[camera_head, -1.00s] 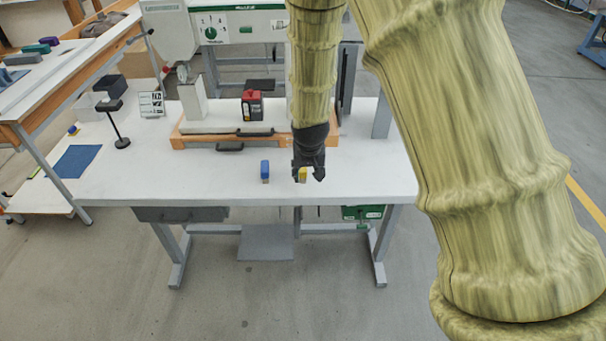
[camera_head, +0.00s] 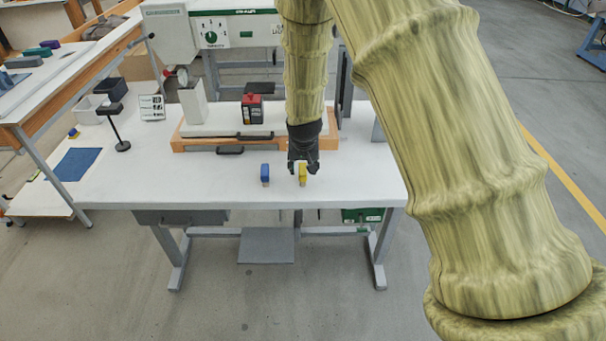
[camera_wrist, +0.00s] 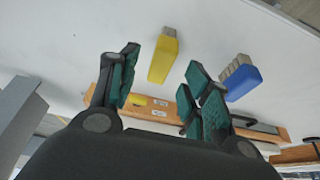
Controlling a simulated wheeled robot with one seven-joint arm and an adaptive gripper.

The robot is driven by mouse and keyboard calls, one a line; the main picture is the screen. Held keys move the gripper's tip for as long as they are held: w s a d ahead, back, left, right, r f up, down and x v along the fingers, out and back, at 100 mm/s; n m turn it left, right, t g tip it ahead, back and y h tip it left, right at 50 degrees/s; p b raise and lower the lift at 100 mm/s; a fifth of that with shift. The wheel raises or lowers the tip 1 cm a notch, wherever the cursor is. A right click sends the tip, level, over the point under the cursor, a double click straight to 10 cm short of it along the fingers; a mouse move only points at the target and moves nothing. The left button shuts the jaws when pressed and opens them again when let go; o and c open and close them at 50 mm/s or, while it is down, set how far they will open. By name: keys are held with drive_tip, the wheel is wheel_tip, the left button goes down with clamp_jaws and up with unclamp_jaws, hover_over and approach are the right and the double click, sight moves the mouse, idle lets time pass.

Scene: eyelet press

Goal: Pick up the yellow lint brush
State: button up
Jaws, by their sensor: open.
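The yellow lint brush (camera_head: 302,172) stands on the white table near its front edge. It also shows in the wrist view (camera_wrist: 163,57), beyond my fingertips and roughly between them. My gripper (camera_head: 303,170) is open and empty, over or just behind the brush in the head view. In the wrist view its two green-padded fingers (camera_wrist: 158,72) are spread apart, and the brush looks clear of both. My gripper partly covers the brush's top in the head view.
A blue brush (camera_head: 265,173) stands left of the yellow one; the wrist view shows it (camera_wrist: 240,77) beside a finger. The orange-edged press base (camera_head: 190,145) with a red and black box (camera_head: 252,108) is behind.

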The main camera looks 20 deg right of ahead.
sight(303, 170)
drive_tip(key=shift+p+x, duration=0.85)
drive_tip(key=shift+x, duration=1.75)
drive_tip(key=shift+c, duration=0.2)
clamp_jaws()
